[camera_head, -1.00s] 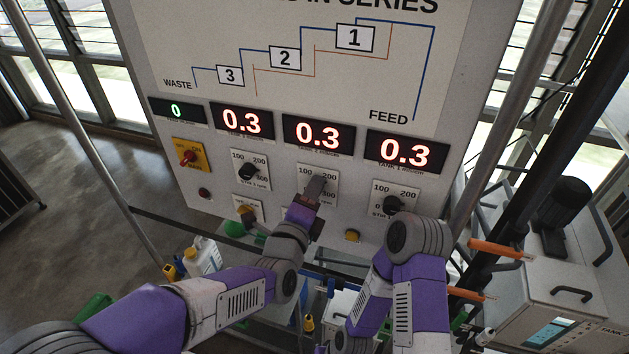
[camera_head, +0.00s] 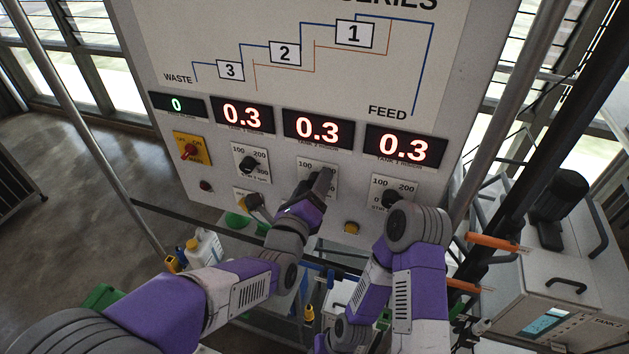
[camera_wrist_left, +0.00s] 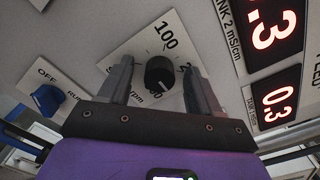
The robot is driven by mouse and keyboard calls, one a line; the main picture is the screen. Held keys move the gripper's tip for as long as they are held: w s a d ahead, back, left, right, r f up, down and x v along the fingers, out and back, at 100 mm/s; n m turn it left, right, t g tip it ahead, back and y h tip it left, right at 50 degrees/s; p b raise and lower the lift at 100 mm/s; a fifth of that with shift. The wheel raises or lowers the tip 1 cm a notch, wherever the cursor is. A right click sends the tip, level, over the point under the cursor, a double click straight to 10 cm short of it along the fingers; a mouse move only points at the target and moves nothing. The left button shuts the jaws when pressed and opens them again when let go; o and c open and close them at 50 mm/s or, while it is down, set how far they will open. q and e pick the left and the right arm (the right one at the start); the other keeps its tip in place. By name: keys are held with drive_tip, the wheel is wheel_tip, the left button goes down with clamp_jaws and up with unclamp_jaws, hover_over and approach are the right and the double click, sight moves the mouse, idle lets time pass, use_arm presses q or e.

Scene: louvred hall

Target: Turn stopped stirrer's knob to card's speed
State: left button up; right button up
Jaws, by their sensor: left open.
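My left gripper (camera_head: 322,184) is at the middle dial plate of the panel, hiding most of that plate. In the left wrist view the gripper (camera_wrist_left: 162,88) is open, with one finger on each side of a black knob (camera_wrist_left: 159,72). I cannot tell if the fingers touch it. The knob's plate (camera_wrist_left: 130,66) shows 100; other numbers are partly covered. A left knob (camera_head: 249,164) and a right knob (camera_head: 391,197) sit on similar plates. My right arm stands in front of the panel's lower right; its gripper does not show. I see no readable speed card.
Above the knobs are a green 0 display (camera_head: 177,105) and red displays, each reading 0.3. A red switch (camera_head: 189,151) is at the left. A blue OFF/RUN switch (camera_wrist_left: 47,98) lies beside the knob's plate. Orange-handled equipment (camera_head: 493,242) stands at the right.

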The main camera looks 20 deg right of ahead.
use_arm(q)
drive_tip(key=v, duration=0.7)
idle(0.3)
